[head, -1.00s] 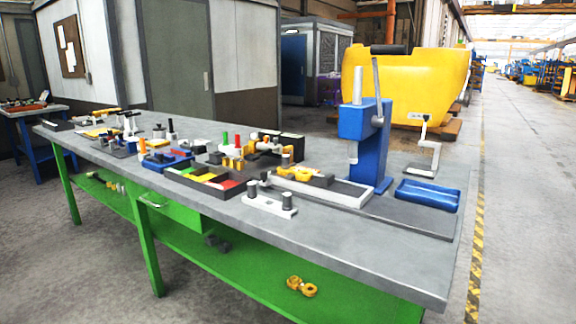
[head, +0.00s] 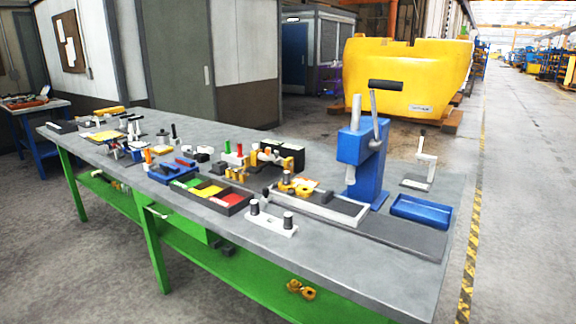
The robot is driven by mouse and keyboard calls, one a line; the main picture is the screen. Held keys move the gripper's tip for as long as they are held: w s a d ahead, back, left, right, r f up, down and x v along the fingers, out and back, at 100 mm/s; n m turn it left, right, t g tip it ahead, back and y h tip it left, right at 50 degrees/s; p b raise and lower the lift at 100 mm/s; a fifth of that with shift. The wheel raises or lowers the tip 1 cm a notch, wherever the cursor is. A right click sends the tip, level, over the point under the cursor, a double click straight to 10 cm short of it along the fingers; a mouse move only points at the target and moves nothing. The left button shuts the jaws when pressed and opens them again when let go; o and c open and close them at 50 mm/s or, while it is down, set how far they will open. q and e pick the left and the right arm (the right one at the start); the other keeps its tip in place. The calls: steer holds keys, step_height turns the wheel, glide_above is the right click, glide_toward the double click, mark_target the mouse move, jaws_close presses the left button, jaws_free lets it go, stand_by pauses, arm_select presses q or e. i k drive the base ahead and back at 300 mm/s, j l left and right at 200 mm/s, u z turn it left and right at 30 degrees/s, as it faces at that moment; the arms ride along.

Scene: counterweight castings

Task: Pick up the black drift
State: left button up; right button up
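I cannot tell for certain which dark piece is the black drift. Short black pegs stand in a white block (head: 271,223) near the workbench's front edge. Small dark parts also lie among the fixtures further left, too small to identify. A blue arbor press (head: 362,160) stands at the right part of the grey-topped workbench (head: 318,262), with a black bar (head: 386,85) at the top of its lever. Neither of my grippers is in view.
A blue tray (head: 421,211) lies right of the press. A bin with green, yellow and red sections (head: 236,207) sits mid-bench. A yellow casting (head: 408,75) rests on wooden blocks behind. The floor right of the bench is clear beside a yellow-black stripe (head: 474,240).

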mark_target(286, 174)
steer(key=j+z, duration=0.1)
steer(key=z, duration=0.35)
steer(key=j+z, duration=0.1)
steer(key=z, duration=0.35)
steer(key=j+z, duration=0.15)
steer(key=z, duration=0.3)
steer(key=k+j+z, duration=0.2)
steer(key=j, duration=0.25)
steer(key=j+z, duration=0.2)
steer(key=j, duration=0.25)
steer(key=k+j+z, duration=0.2)
steer(key=j, duration=0.2)
steer(key=k+j+z, duration=0.2)
steer(key=j, duration=0.2)
steer(key=k+j+z, duration=0.1)
steer(key=j+z, duration=0.15)
steer(key=j, duration=0.15)
steer(key=k+j+z, duration=0.2)
steer(key=j, duration=0.1)
